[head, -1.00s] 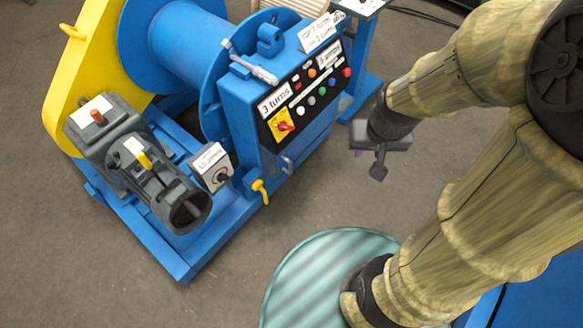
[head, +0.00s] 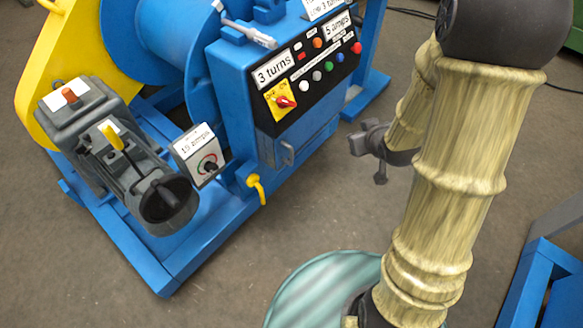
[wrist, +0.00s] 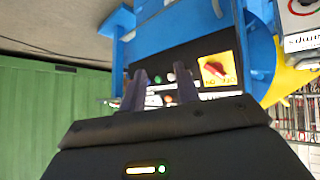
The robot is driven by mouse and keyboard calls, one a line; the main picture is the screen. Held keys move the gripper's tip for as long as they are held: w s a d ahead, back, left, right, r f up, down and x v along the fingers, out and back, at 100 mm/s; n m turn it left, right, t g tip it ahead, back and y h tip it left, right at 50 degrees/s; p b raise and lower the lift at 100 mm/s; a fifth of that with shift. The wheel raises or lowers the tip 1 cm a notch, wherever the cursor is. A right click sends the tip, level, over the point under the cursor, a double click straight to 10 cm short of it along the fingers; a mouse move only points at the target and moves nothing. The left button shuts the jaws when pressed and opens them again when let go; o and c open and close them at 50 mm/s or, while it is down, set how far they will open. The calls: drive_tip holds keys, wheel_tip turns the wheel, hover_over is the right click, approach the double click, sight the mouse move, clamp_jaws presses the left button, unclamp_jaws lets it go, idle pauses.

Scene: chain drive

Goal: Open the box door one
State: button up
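The blue control box (head: 235,90) stands at the end of the winch, with a black panel (head: 310,85) of coloured buttons and a red switch on its sloped face. Below the panel is a blue front that looks like a door (head: 310,140), with a small grey handle (head: 286,153) near its left side. It looks shut. My gripper (head: 368,139) is in the air right of the box, apart from it. In the wrist view, the two dark fingers (wrist: 162,92) stand apart with nothing held, and the panel (wrist: 185,70) shows beyond them.
A yellow lever (head: 256,188) sticks out at the box's lower left, near a grey motor (head: 150,180) and a small dial box (head: 200,155). My round teal base is at the bottom. Bare floor (head: 225,255) lies in front of the winch.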

sight(292, 162)
drive_tip(key=a+f+n+t+y+b, duration=0.1)
drive_tip(key=a+f+y+b, duration=0.1)
drive_tip(key=f+b, duration=0.7)
drive_tip(key=a+f+n+t+y+b, duration=0.1)
drive_tip(key=f+y+b, duration=0.3)
drive_tip(key=f+b, duration=0.5)
drive_tip(key=a+f+n+t+y+b, duration=0.1)
drive_tip(key=a+f+t+y+b, duration=0.1)
drive_tip(key=f+b, duration=0.7)
drive_tip(key=shift+a+f+n+t+y, duration=0.3)
drive_tip(key=shift+a+f+y, duration=0.15)
drive_tip(key=shift+a+y, duration=0.5)
drive_tip(key=b+x, duration=0.5)
drive_tip(key=x, duration=1.2)
drive_tip(key=shift+w+a+r, duration=0.1)
drive_tip(key=shift+w+a, duration=0.05)
clamp_jaws()
